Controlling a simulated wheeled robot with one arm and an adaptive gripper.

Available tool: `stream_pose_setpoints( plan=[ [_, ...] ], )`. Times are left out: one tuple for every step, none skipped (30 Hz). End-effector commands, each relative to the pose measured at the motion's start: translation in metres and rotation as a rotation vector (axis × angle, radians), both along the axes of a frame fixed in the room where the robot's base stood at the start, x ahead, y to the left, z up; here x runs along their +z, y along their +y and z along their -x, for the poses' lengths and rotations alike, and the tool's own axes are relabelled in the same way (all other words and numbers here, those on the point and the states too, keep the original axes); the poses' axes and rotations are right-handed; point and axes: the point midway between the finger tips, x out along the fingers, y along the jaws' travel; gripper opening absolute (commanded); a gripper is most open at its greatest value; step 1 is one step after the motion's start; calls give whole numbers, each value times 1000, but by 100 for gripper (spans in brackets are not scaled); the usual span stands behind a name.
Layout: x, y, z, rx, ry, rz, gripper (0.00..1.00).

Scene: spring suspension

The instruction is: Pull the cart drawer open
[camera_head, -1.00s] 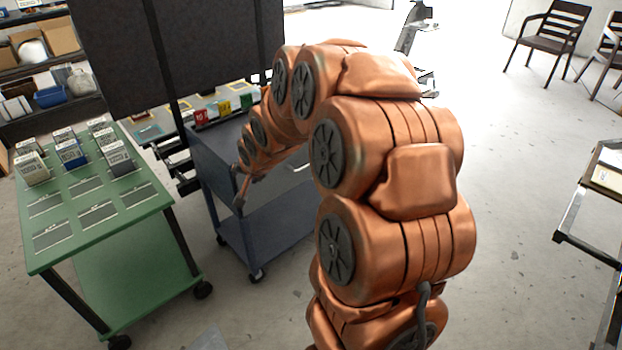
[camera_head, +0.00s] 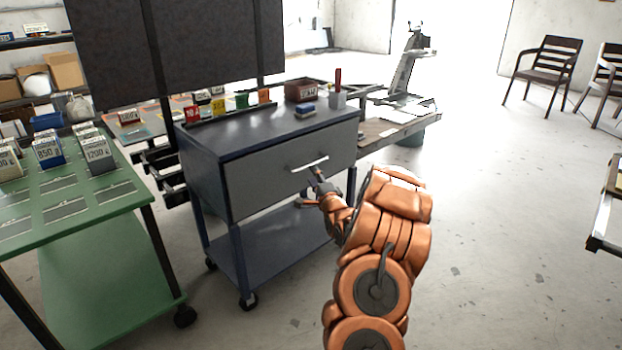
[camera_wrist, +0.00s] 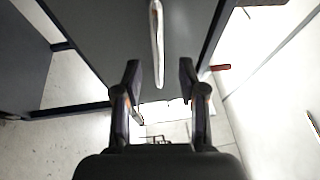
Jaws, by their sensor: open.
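The dark blue-grey cart (camera_head: 215,140) stands left of centre in the head view. Its grey drawer front (camera_head: 260,183) looks flush with the cart body, so the drawer appears closed. A pale bar handle (camera_head: 310,163) sits on the drawer front. My gripper (camera_head: 317,173) is at the handle, just below it in the head view. In the wrist view my gripper (camera_wrist: 159,72) is open, and the handle (camera_wrist: 157,40) lines up with the gap between the fingers, its near end between them. I cannot tell whether either finger touches it.
A green table (camera_head: 80,215) with labelled boxes stands left of the cart. A dark panel (camera_head: 180,50) rises behind the cart. A small grey holder (camera_head: 337,99) and a blue block (camera_head: 305,110) sit on the cart top. The floor (camera_head: 480,230) to the right is clear.

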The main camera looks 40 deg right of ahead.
Motion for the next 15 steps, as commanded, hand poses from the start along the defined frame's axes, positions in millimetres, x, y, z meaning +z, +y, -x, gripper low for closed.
stream_pose_setpoints(
  plan=[
    [-8,-6,4,-5,-23,-7,41],
    [-9,-8,5,-6,-35,-9,41],
    [-9,-10,7,-7,-46,-13,41],
    [-9,-11,7,-7,-53,-15,41],
    [-9,-12,7,-7,-56,-15,41],
    [-8,-13,6,-7,-59,-15,41],
    [-8,-14,4,-7,-60,-15,41],
    [-7,-14,2,-6,-61,-14,41],
    [-7,-15,-1,-6,-61,-13,41],
    [-7,-16,-3,-5,-60,-14,41],
    [-7,-17,-6,-5,-59,-15,41],
    [-6,-19,-11,-5,-58,-15,41],
    [-6,-20,-14,-5,-58,-15,41],
    [-5,-22,-17,-6,-58,-16,41],
    [-4,-25,-21,-7,-58,-14,41]
  ],
)
